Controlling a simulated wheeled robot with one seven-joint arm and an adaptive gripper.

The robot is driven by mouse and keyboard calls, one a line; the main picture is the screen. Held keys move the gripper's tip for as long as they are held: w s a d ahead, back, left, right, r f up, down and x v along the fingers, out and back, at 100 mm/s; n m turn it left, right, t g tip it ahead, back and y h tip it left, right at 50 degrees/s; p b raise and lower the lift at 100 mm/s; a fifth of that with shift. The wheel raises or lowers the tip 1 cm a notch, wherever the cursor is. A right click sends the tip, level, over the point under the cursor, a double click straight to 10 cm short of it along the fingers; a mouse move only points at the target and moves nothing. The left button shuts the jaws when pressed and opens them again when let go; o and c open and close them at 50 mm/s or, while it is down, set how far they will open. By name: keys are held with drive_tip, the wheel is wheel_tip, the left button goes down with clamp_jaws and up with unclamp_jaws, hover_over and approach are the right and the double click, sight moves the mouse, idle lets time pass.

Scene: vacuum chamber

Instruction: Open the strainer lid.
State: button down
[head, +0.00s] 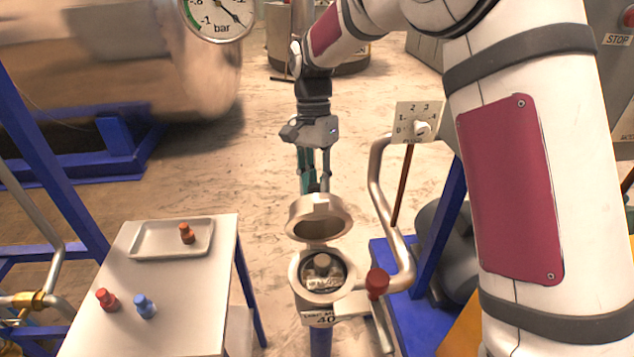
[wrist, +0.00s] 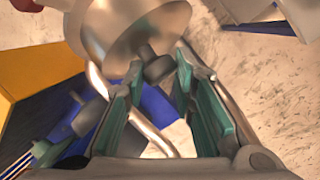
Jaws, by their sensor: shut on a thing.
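The strainer (head: 300,283) is a round metal body with an open mouth, and a dark inside with a pale round piece shows in it. Its metal lid (head: 318,203) is raised and tilted up at the far side of the mouth, hollow face toward the head camera. My gripper (head: 314,188) reaches down behind the lid's upper edge and is shut on the lid's knob. In the wrist view the lid (wrist: 125,30) is at the top, and its dark knob (wrist: 158,70) is at the tips of my green-padded fingers. The exact finger contact is partly hidden.
A bent pipe (head: 379,185) and a red knob (head: 377,281) stand close right of the strainer. A small numbered dial plate (head: 416,121) is above. At left, a table (head: 190,295) bears a tray (head: 145,252), and red, blue and orange-brown pegs.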

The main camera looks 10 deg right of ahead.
drive_tip(key=shift+s+a+f, duration=0.15)
drive_tip(key=shift+a, duration=0.2)
drive_tip(key=c, duration=1.3)
unclamp_jaws()
drive_tip(key=shift+d, duration=0.1)
drive_tip(key=shift+w+r, duration=0.2)
drive_tip(key=shift+r, duration=0.2)
drive_tip(key=v, duration=1.1)
drive_tip(key=shift+r, duration=0.15)
